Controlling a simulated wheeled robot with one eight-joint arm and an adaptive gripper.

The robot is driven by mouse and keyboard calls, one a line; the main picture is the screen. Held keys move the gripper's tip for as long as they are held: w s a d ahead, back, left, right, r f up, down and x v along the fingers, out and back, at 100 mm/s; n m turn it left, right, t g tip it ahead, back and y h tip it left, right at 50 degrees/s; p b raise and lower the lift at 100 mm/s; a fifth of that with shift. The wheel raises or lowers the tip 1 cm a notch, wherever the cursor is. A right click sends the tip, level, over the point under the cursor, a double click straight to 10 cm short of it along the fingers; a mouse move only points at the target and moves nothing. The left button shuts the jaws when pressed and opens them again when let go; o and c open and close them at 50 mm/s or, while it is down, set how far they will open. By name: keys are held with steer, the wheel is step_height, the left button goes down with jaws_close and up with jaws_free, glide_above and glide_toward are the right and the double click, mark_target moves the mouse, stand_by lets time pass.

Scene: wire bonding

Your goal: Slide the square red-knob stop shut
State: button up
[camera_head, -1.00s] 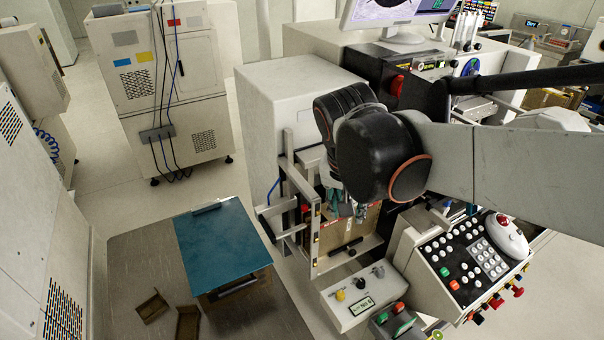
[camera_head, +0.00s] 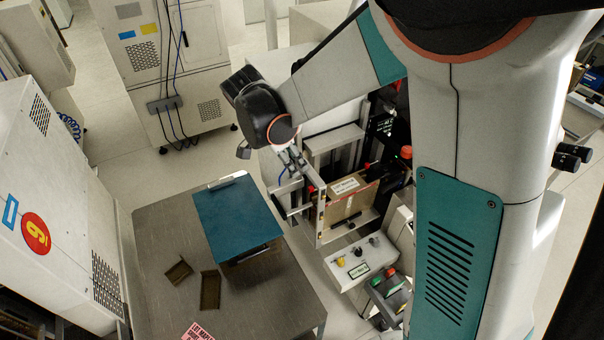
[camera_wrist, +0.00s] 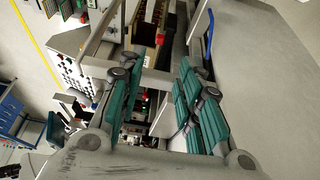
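A small red piece (camera_head: 311,189), which may be the red-knob stop, sits on the metal frame of the loader in the head view, just below my gripper. Its square shape is too small to make out. My gripper (camera_head: 291,160) is over the upper left of that frame, apart from or barely touching it; I cannot tell which. In the wrist view the teal fingers of my gripper (camera_wrist: 172,70) stand apart with nothing clearly between them. Metal rails of the frame show between and beyond them.
A brown labelled magazine box (camera_head: 345,204) stands in the loader. A round red knob (camera_head: 406,152) is to its right. A control box (camera_head: 358,262) is in front.

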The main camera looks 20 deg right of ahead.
mark_target(311, 187)
steer(key=b+x, duration=0.2)
steer(key=x, duration=1.1)
steer(key=c, duration=0.8)
